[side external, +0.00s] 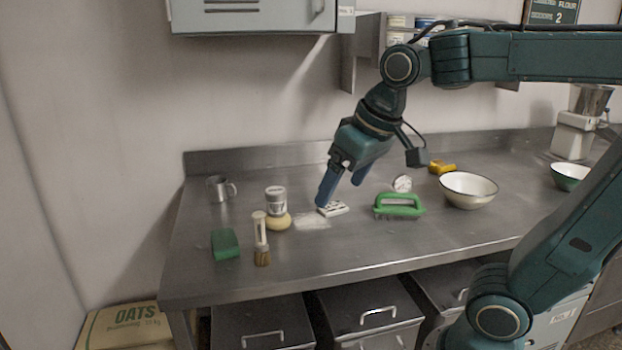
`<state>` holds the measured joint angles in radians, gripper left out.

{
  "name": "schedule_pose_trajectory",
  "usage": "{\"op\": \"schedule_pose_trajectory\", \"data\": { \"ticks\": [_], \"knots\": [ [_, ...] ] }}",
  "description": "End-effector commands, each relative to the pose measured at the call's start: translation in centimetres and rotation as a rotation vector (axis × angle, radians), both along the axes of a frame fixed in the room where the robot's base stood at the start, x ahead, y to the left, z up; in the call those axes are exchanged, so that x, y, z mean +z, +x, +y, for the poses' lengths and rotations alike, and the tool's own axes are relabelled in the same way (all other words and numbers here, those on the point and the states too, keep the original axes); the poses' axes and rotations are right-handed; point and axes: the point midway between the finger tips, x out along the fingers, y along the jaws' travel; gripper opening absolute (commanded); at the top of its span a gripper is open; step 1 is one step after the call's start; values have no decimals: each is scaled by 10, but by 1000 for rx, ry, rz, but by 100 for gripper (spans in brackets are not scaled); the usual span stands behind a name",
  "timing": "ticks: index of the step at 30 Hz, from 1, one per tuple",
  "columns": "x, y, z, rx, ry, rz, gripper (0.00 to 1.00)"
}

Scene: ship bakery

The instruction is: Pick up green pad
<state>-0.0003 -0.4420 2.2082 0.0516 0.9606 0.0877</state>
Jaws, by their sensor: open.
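The green pad (225,244) lies flat at the left front of the steel counter, left of the upright-looking brush. My gripper (340,194) has two blue fingers, spread apart and empty, pointing down over the middle of the counter. It is well to the right of the pad. Its left finger is close to a small white block with dark marks (333,209); I cannot tell whether they touch.
A brush (261,240), a shaker (276,202) and a yellowish round thing (278,221) stand right of the pad. A metal mug (219,189) is behind it. A green-handled brush (399,205) and a white bowl (467,190) are on the right.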

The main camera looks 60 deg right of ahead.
Motion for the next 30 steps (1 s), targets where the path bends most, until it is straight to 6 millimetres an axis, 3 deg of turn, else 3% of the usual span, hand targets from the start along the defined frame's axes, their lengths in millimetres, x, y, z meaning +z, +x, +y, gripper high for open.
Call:
{"op": "schedule_pose_trajectory", "data": {
  "ticks": [14, 23, 30],
  "knots": [
    [11, 112, -9, -154, 30, 87, 85],
    [-5, 182, -14, -252, 46, 138, 85],
    [-30, 234, -17, -332, 57, 177, 85]
  ]
}}
